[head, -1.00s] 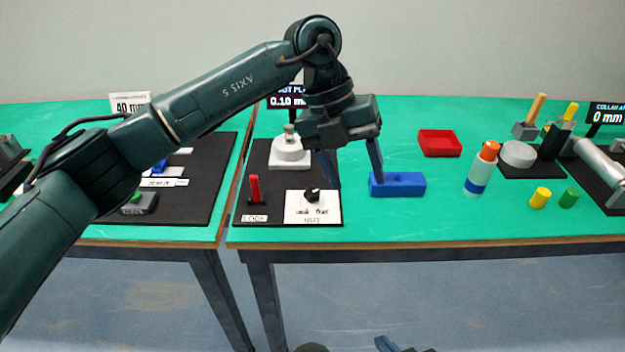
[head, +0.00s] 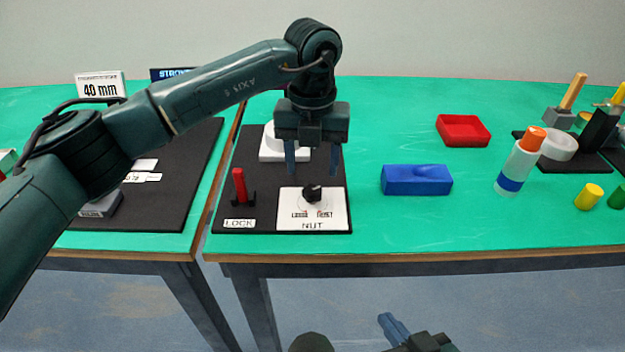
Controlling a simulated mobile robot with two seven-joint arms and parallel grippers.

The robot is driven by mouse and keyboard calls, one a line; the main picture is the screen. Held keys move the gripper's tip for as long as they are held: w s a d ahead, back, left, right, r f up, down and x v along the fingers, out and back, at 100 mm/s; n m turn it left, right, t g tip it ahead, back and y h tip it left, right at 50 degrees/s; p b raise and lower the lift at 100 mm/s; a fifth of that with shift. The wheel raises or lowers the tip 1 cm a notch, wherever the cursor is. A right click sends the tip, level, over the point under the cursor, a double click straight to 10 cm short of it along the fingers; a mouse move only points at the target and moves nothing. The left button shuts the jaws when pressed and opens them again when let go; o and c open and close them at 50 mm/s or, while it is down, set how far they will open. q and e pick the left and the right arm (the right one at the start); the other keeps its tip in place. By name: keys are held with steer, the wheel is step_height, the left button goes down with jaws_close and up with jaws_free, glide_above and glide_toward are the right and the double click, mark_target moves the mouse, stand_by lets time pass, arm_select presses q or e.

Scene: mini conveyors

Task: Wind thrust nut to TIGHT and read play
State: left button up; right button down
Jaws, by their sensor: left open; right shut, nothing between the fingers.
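The black thrust nut knob (head: 312,193) stands on a white card (head: 313,213) marked NUT, with small labels too blurred to read surely. Which way the knob points I cannot tell. My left gripper (head: 312,165) is open and empty, fingers down, just above and behind the knob, apart from it. A red lever (head: 240,186) stands upright behind a LOCK label (head: 240,223). A white round-topped fixture (head: 270,150) is partly hidden behind my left gripper. The play display is hidden by my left arm. My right gripper (head: 388,321) is shut and empty at the bottom edge, below the table.
A blue block (head: 416,180) and a red tray (head: 463,130) lie right of the black board (head: 260,229). A white bottle with an orange cap (head: 520,162) stands further right. Green table is clear between them. A 40 mm sign (head: 100,85) stands at left.

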mark_target(312, 188)
arm_select(q)
step_height(312, 188, down, 5)
steer(key=shift+r, duration=0.1)
stand_by(0.3)
steer(key=c, duration=1)
steer(key=shift+o, duration=0.2)
